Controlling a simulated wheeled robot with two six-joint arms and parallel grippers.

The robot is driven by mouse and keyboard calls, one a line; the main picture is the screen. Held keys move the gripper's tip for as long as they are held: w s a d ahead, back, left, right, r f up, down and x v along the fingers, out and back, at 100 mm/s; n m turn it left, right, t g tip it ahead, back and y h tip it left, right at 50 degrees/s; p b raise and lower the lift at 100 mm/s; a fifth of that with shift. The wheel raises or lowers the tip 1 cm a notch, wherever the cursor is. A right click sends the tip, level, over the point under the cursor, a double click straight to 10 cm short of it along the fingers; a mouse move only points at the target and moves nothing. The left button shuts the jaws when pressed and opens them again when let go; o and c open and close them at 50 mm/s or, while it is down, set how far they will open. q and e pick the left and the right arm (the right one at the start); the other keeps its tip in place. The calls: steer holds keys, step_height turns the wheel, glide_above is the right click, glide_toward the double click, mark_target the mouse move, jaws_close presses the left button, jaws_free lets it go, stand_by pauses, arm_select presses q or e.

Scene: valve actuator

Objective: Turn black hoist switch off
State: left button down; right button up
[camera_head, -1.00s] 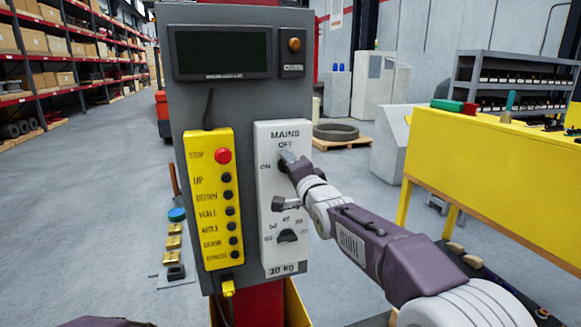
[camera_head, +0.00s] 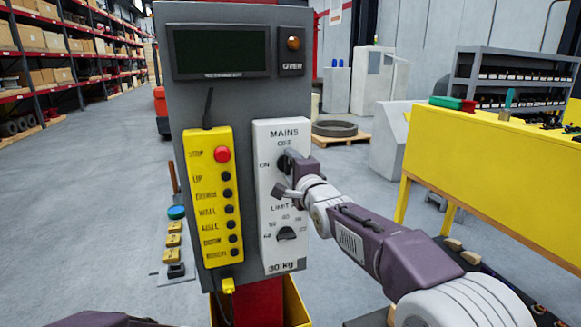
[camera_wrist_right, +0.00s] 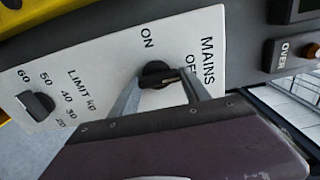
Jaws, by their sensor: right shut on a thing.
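The black MAINS switch (camera_wrist_right: 157,74) is a round knob on the white panel (camera_head: 265,215), with ON and OFF printed near it. In the right wrist view, the light mark on the knob points right, toward the partly covered OFF label. My right gripper (camera_head: 287,160) is at this switch, with its fingers on either side of the knob in the wrist view (camera_wrist_right: 160,88). It is shut on the knob. My left gripper is not in view.
A black LIMIT knob (camera_head: 286,234) sits lower on the white panel. A yellow button box (camera_head: 211,240) with a red STOP button (camera_head: 222,154) is to the left. A dark screen (camera_head: 222,50) and an orange OVER lamp (camera_head: 293,43) are above. A yellow bench (camera_head: 480,160) stands right.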

steer(key=shift+f, duration=0.1)
steer(key=o, duration=1.4)
steer(key=shift+s, duration=0.1)
steer(key=shift+s+d, duration=0.15)
steer(key=shift+s, duration=0.15)
steer(key=b+v, duration=0.2)
steer(key=v, duration=0.6)
steer(key=shift+s, duration=0.1)
